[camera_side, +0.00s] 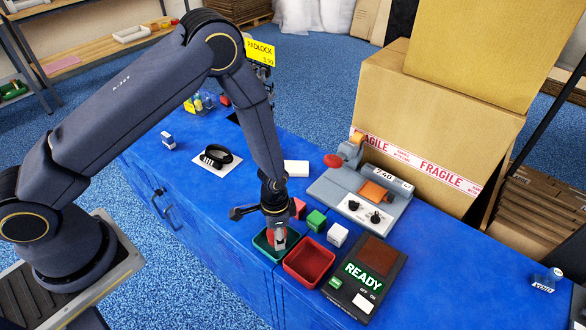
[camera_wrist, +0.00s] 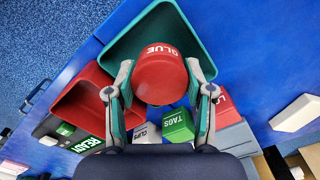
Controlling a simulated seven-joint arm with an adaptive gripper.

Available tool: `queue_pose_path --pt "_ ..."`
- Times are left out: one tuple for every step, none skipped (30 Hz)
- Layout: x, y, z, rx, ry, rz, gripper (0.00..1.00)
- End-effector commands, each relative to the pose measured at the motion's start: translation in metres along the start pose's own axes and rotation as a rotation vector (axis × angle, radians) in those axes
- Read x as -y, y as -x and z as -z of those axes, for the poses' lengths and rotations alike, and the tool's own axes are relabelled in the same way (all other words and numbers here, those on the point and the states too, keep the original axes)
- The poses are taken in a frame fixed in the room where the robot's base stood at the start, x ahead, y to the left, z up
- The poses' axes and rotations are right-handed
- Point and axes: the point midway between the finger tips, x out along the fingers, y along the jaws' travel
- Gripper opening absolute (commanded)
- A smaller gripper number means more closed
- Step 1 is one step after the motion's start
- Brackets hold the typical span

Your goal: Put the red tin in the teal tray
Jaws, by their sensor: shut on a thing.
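The red tin, its round lid marked GLUE (camera_wrist: 160,72), is gripped between the two fingers of my gripper (camera_wrist: 160,84) in the wrist view. The teal tray (camera_wrist: 120,50) lies around and beneath the tin in that view. In the side view my gripper (camera_side: 277,234) points down into the teal tray (camera_side: 261,245), with a little of the red tin (camera_side: 281,245) showing between the fingers. The tin is within the tray's outline and low. I cannot tell whether it touches the tray floor.
A red tray (camera_side: 309,262) stands right beside the teal one. Green (camera_side: 317,221), white (camera_side: 337,235) and red (camera_side: 299,208) blocks stand close behind. A grey machine (camera_side: 360,196) and a READY panel (camera_side: 366,277) are to the right.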

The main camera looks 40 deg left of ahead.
Motion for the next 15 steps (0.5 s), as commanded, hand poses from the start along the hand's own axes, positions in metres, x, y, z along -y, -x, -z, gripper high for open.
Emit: queue_pose_path --pt "-0.0002 -0.0051 -0.0006 0.002 0.0 -0.001 0.15" --pt "-0.0002 -0.0066 -0.0003 0.001 0.0 0.0 0.15" --pt "-0.0001 -0.0074 0.0001 -0.001 0.0 0.0 0.15" --pt "0.0 -0.0075 0.0003 -0.002 0.0 0.0 0.15" --pt "0.0 -0.0073 0.0004 -0.002 0.0 0.0 0.15" --pt "0.0 -0.0071 0.0004 -0.002 0.0 0.0 0.15" --pt "0.0 -0.0071 0.0003 -0.002 0.0 0.0 0.15" --pt "-0.0001 -0.007 0.0003 -0.002 0.0 0.0 0.15" --pt "-0.0001 -0.007 0.0002 -0.002 0.0 0.0 0.15" --pt "-0.0001 -0.0073 0.0001 -0.002 0.0 0.0 0.15" --pt "-0.0001 -0.0079 0.0001 -0.001 0.0 0.0 0.15" --pt "-0.0001 -0.0091 0.0001 -0.001 0.0 0.0 0.15" --pt "-0.0001 -0.0101 0.0001 -0.001 0.0 0.0 0.15" --pt "-0.0002 -0.0106 0.0001 -0.001 0.0 0.0 0.54" --pt "-0.0001 -0.0102 0.0002 -0.002 0.0 0.0 0.58"
